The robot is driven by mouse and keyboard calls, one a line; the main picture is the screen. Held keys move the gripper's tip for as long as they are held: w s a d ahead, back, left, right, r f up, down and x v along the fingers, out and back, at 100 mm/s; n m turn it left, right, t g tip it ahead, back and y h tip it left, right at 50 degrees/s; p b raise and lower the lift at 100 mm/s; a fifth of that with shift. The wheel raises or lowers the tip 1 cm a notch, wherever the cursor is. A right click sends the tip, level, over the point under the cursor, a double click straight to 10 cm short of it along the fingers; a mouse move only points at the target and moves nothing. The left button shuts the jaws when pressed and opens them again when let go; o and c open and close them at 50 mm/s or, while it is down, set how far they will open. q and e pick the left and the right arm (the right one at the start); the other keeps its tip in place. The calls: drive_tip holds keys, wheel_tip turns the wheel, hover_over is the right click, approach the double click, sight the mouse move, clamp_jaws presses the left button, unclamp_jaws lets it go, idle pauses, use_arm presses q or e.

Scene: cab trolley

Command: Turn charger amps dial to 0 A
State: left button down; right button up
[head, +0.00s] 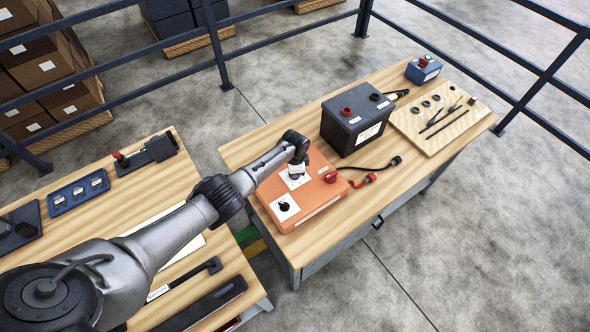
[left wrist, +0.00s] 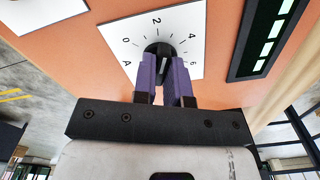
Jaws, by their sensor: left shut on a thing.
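The orange charger (head: 318,205) lies on the right-hand bench. My left gripper (head: 296,170) points down at the white dial plate at its back. In the left wrist view this plate (left wrist: 115,25) carries the marks A, 0, 2, 4 and 6 around a black amps dial (left wrist: 158,48). The two purple fingers of my left gripper (left wrist: 166,78) are shut on the dial's knob, one on each side. The fingers hide much of the knob, and I cannot tell which mark it points to. My right gripper is not in view.
A second black dial (head: 284,206) sits nearer on the charger, with a red knob (head: 331,177) at its right. A dark battery box (head: 355,125) stands behind. Cable clamps (head: 372,177) lie on the bench. A tool board (head: 440,120) is farther right.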

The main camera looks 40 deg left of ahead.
use_arm(q)
drive_tip(key=n+p, duration=0.1)
drive_tip(key=n, duration=0.5)
drive_tip(key=shift+r+n, duration=0.15)
drive_tip(key=shift+n, duration=0.15)
drive_tip(key=n+p, duration=0.1)
drive_tip(key=n, duration=0.5)
drive_tip(key=shift+n, duration=0.5)
drive_tip(key=c, duration=1.2)
unclamp_jaws()
drive_tip(key=shift+o, duration=0.2)
